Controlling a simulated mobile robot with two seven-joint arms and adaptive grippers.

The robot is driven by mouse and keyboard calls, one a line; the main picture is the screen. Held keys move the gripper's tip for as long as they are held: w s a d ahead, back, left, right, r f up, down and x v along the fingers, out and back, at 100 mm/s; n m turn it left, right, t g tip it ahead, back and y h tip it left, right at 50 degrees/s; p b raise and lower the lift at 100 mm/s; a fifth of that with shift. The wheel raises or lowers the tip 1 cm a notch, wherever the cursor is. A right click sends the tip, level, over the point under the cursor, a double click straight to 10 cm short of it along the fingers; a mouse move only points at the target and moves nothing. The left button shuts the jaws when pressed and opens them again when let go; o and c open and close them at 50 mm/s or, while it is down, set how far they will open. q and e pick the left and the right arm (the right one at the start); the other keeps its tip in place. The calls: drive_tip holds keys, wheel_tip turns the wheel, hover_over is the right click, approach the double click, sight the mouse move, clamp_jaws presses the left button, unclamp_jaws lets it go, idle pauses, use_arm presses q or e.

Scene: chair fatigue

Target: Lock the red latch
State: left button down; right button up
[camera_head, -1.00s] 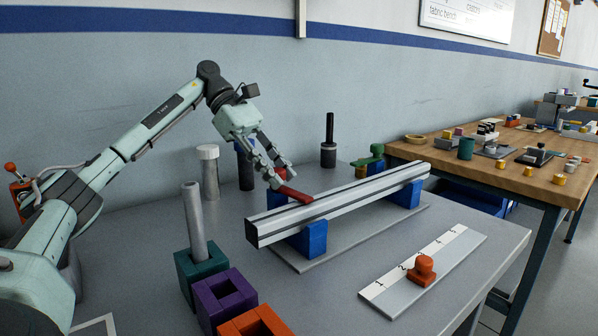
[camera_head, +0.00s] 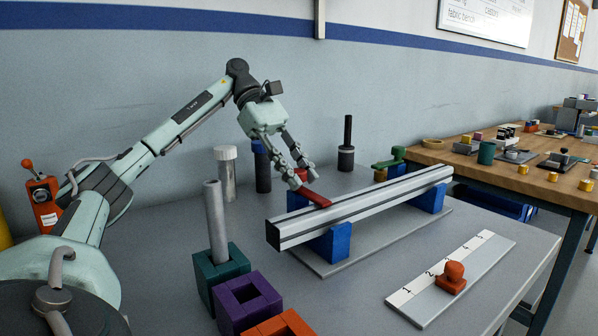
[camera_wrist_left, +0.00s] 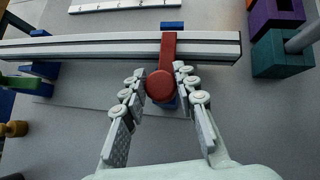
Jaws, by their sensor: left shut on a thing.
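The red latch (camera_head: 315,197) lies across the top of the silver rail (camera_head: 375,202) near its left part. In the left wrist view the red latch (camera_wrist_left: 168,48) is a flat bar across the rail (camera_wrist_left: 100,47), with a round red knob at its near end. My left gripper (camera_head: 305,178) reaches down from behind the rail. Its fingertips (camera_wrist_left: 160,85) are on both sides of the round knob, shut on it. My right gripper is in neither view.
Blue blocks (camera_head: 333,243) support the rail on a grey plate. A numbered strip (camera_head: 480,255) with an orange knobbed piece (camera_head: 452,277) lies in front. Teal (camera_head: 222,277) and purple (camera_head: 247,303) square sockets stand at front left. Cylinders (camera_head: 227,172) stand behind the rail.

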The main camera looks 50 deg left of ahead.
sight(298, 171)
use_arm(q)
drive_tip(key=c, duration=1.1)
unclamp_jaws()
drive_tip(key=shift+c, duration=0.2)
drive_tip(key=shift+r, duration=5)
